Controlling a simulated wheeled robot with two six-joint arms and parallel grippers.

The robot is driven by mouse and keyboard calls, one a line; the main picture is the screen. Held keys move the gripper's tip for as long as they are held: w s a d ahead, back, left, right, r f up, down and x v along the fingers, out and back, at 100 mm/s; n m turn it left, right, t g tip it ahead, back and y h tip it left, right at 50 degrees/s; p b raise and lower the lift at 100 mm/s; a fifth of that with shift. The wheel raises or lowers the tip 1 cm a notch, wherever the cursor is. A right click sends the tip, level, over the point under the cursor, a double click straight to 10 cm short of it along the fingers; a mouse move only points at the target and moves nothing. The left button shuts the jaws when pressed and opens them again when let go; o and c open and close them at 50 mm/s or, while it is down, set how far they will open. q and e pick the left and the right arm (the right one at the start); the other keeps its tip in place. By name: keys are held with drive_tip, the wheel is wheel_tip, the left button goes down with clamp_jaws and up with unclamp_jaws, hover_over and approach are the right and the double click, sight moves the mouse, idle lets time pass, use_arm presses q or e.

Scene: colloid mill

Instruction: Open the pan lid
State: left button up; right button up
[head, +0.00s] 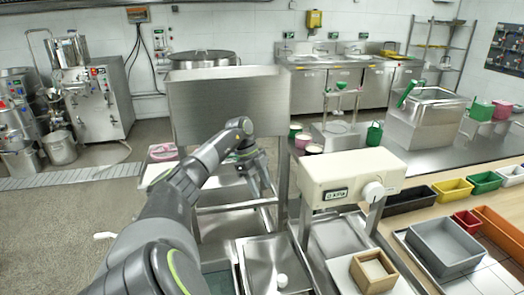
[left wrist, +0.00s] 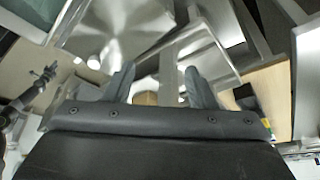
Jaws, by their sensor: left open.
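A large round steel pan (head: 190,64) stands at the back left in the head view, partly hidden behind an upright steel panel. Its flat lid (head: 205,55) lies on top and appears closed. My left gripper (head: 258,186) is open, pointing down in front of the steel panel, well apart from the lid. In the left wrist view the spread fingers of my left gripper (left wrist: 158,88) have nothing visibly held between them. The pan lid cannot be made out in that view. My right gripper does not show in the head view.
The steel panel (head: 228,105) stands between my left gripper and the pan. A cream box with a knob (head: 345,178) is right of my arm. A steel tray (head: 270,262) and a wooden box (head: 373,270) are in front. Open floor (head: 60,225) lies at left.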

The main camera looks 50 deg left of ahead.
use_arm(q)
drive_tip(key=v, duration=1.6)
drive_tip(key=shift+s+p, duration=0.2)
drive_tip(key=shift+p, duration=0.1)
drive_tip(key=shift+f, duration=0.1)
